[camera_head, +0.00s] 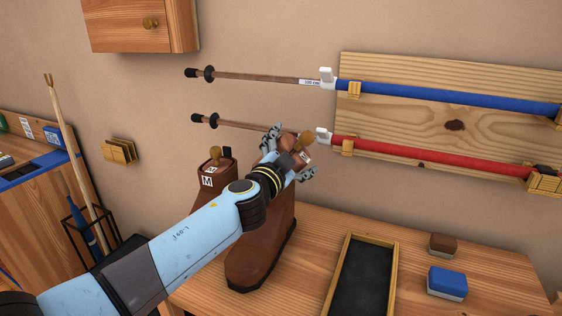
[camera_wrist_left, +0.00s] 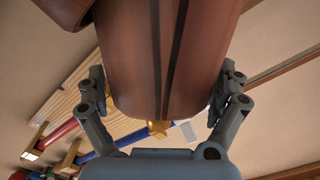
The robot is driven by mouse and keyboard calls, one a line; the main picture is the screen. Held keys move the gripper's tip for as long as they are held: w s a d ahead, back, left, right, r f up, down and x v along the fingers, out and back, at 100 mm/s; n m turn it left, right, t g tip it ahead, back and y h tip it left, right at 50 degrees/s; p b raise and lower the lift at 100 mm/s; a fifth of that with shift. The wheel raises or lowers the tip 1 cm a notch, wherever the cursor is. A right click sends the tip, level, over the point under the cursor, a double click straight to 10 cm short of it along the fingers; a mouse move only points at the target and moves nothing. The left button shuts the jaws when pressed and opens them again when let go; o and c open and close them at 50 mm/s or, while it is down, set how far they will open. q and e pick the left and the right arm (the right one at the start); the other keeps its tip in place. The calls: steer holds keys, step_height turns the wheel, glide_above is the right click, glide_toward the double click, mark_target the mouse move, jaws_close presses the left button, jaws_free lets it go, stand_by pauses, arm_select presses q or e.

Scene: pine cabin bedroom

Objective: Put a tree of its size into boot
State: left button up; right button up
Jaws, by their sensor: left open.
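Two brown boots stand on the wooden table. The front boot (camera_head: 262,250) is partly hidden by my left arm. The back boot (camera_head: 217,182) carries an "M" label and a round wooden knob (camera_head: 215,152) at its top. My left gripper (camera_head: 289,155) is open at the top of the front boot, beside another wooden knob (camera_head: 306,138) and a second "M" label. In the left wrist view a brown shaft (camera_wrist_left: 165,60) lies between the open fingers (camera_wrist_left: 161,90), with a knob (camera_wrist_left: 157,128) beyond its edge. I cannot tell whether the fingers touch it. My right gripper is out of view.
A black tray (camera_head: 384,236) with a wooden rim, a brown-topped brush (camera_head: 443,244) and a blue-topped block (camera_head: 447,282) lie at right on the table. Blue (camera_head: 450,99) and red (camera_head: 440,157) poles hang on a wall board. A cabinet (camera_head: 140,25) hangs above left.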

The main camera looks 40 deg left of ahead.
arm_select(q)
steer(key=shift+s, duration=0.1)
steer(key=c, duration=1.4)
